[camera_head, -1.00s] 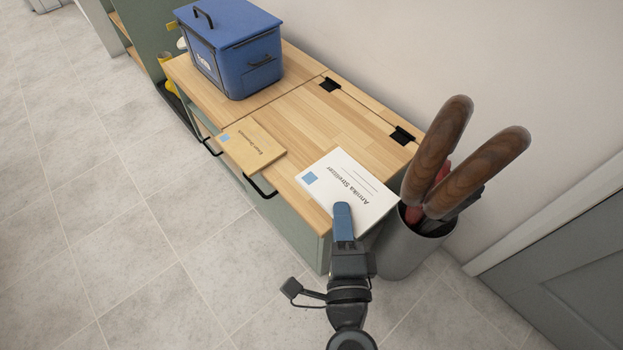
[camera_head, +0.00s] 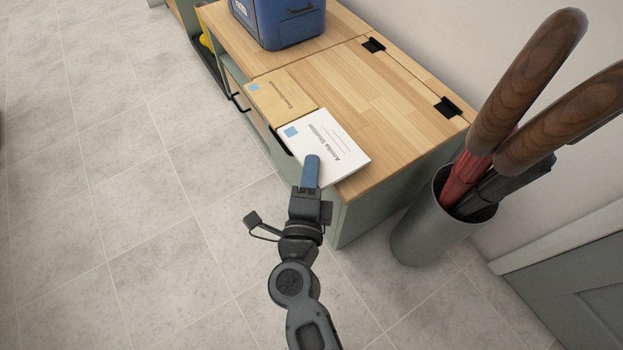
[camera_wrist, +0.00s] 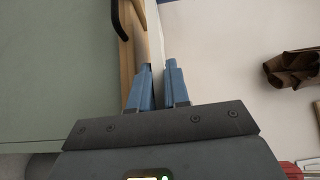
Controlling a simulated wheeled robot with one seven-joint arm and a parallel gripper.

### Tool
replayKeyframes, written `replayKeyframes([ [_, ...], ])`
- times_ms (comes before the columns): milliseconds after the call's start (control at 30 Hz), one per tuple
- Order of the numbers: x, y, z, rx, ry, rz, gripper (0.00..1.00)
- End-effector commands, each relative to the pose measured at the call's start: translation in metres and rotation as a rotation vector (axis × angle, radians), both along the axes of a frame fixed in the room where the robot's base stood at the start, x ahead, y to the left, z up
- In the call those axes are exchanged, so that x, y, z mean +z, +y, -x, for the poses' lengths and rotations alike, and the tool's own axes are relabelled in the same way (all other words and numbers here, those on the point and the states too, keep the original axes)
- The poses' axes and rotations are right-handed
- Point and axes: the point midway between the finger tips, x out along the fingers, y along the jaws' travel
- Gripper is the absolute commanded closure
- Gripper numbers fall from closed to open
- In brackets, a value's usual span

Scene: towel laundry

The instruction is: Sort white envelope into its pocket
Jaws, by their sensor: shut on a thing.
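The white envelope (camera_head: 338,158) has a name printed on it and a blue square at its corner. It is over the front right part of the wooden bench top, partly past the front edge and close beside the tan envelope. My gripper (camera_head: 312,162), with blue fingertips, is shut on its near edge. In the wrist view my gripper (camera_wrist: 161,84) has a thin pale strip, the envelope edge-on (camera_wrist: 157,45), between its fingers. I cannot tell whether the envelope touches the bench. No pocket is recognisable in view.
The tan envelope (camera_head: 281,97) lies on the bench top (camera_head: 385,115) at its front edge. A blue lidded box (camera_head: 285,22) stands behind it. A grey bin (camera_head: 432,235) with wooden-handled tools stands right of the bench. The tiled floor at left is clear.

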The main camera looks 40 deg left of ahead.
Motion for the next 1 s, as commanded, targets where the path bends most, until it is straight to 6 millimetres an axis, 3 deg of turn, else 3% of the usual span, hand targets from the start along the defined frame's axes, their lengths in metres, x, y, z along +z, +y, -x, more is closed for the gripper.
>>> replayKeyframes([
  [33, -0.013, 0.000, 0.000, 0.001, 0.001, 0.000, 1.00],
  [133, -0.023, 0.000, 0.000, -0.001, 0.001, 0.000, 1.00],
  [567, -0.028, 0.000, 0.000, 0.000, 0.000, 0.000, 1.00],
  [600, -0.027, 0.000, 0.000, 0.000, 0.000, 0.000, 0.81],
  [833, -0.027, 0.000, 0.000, 0.000, 0.000, 0.000, 0.59],
  [1000, -0.027, -0.001, 0.000, 0.000, 0.000, 0.000, 0.58],
])
